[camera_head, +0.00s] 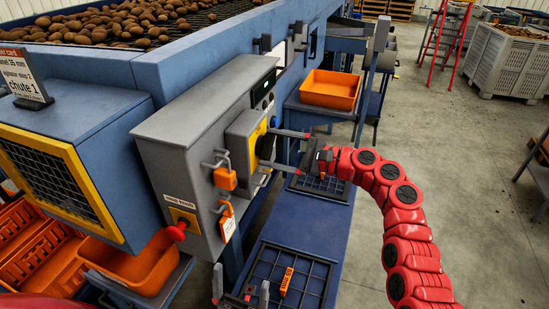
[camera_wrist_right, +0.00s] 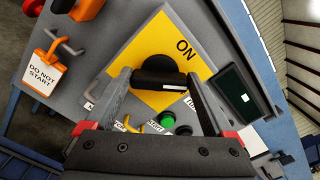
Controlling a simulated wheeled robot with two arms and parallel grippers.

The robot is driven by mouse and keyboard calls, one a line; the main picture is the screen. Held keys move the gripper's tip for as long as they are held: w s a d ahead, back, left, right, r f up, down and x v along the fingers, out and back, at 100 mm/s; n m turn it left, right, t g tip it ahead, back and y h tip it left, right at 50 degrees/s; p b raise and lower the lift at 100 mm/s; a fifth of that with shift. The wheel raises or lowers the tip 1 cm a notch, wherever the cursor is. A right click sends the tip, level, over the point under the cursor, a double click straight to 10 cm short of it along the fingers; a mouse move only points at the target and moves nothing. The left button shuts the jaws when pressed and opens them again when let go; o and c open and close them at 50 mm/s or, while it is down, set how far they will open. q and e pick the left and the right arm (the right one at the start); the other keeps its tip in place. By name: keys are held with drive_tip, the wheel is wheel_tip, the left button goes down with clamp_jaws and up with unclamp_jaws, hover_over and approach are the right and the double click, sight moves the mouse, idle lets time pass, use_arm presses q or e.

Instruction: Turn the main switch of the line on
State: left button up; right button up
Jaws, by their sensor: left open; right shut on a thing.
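The main switch is a black rotary handle (camera_wrist_right: 160,88) on a yellow plate (camera_wrist_right: 138,58) marked ON, on the grey control cabinet. In the head view the yellow plate (camera_head: 257,134) faces right. My right gripper (camera_head: 268,148) reaches in from the right with its fingers on either side of the handle. In the right wrist view my gripper (camera_wrist_right: 160,82) is shut on the handle, whose grip lies across between the fingertips. The ON mark is above and right of the handle there. My left gripper (camera_head: 241,290) is open and empty, low in front of the cabinet, partly cut off.
A red knob (camera_head: 177,231) sticks out lower left. A green button (camera_wrist_right: 167,118) and a dark screen (camera_wrist_right: 236,97) are near the switch. An orange bin (camera_head: 330,90) stands behind.

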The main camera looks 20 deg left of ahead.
drive_tip(key=n+b, duration=0.2)
drive_tip(key=b, duration=0.1)
drive_tip(key=n+b, duration=0.2)
drive_tip(key=n, duration=0.1)
drive_tip(key=shift+f+n+b, duration=0.3)
drive_tip(key=shift+f+b, duration=0.1)
drive_tip(key=shift+s+r+n+b, duration=0.1)
drive_tip(key=shift+r+n+b, duration=0.05)
drive_tip(key=shift+n+b, duration=1.8)
drive_tip(key=shift+n, duration=0.25)
drive_tip(key=o, duration=1.1)
drive_tip(key=d, duration=0.5)
drive_tip(key=d+b, duration=0.1)
drive_tip(key=d, duration=0.5)
drive_tip(key=d+b, duration=0.1)
drive_tip(key=d, duration=0.5)
drive_tip(key=shift+s+d, duration=0.2)
drive_tip(key=shift+s, duration=0.05)
